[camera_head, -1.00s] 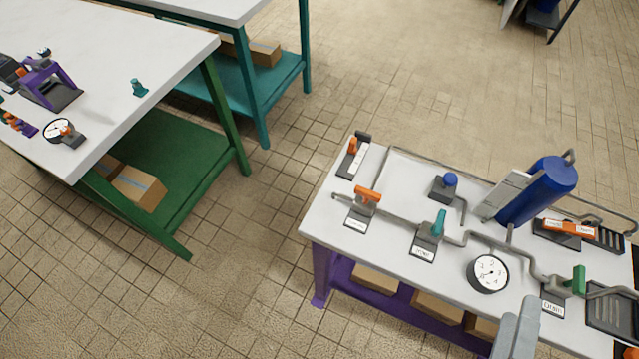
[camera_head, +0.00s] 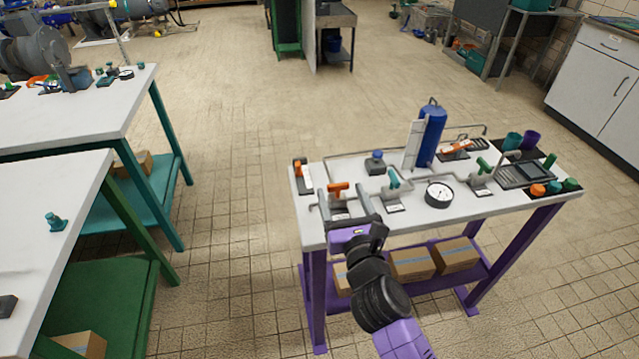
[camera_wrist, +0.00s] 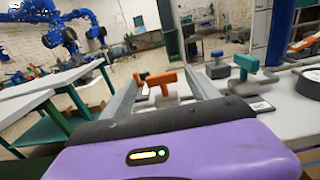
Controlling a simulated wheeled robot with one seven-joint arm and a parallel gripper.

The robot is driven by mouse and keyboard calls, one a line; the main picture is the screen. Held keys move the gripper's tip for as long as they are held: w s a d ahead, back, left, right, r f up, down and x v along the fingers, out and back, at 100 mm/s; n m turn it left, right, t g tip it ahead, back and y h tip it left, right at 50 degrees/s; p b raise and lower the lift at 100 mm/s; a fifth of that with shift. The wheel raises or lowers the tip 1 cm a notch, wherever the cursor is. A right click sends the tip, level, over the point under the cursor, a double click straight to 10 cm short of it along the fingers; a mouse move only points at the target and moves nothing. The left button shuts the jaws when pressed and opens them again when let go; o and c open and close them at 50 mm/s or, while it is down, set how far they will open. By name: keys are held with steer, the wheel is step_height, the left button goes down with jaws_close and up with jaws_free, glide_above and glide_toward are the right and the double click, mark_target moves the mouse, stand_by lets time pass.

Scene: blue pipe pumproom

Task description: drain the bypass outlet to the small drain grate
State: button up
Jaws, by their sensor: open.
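On the white-topped purple bench, a pipe carries an orange-handled valve (camera_head: 338,188), a teal-handled valve (camera_head: 393,180) and a green-handled valve (camera_head: 483,167). Their labels are too small to read. My gripper (camera_head: 343,194) is open at the bench's front left, its fingers extending towards the orange-handled valve. In the wrist view, the orange T-handle (camera_wrist: 161,78) appears between the open fingers; contact cannot be told. The teal handle (camera_wrist: 246,63) is to their right. A larger dark grate (camera_head: 527,174) lies at the bench's right, and a smaller slatted grate (camera_head: 479,144) behind it.
A round gauge (camera_head: 439,194) and a blue cylinder (camera_head: 432,137) stand mid-bench. A blue-knobbed fitting (camera_head: 376,162) and an orange-and-black piece (camera_head: 302,172) are at the back left. Several coloured caps sit at the right end.

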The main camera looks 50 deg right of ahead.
mark_target(338, 184)
steer(key=x, duration=0.6)
steer(key=shift+w+d, duration=0.25)
steer(key=shift+w, duration=0.05)
steer(key=shift+c, duration=0.2)
steer(key=c, duration=1.3)
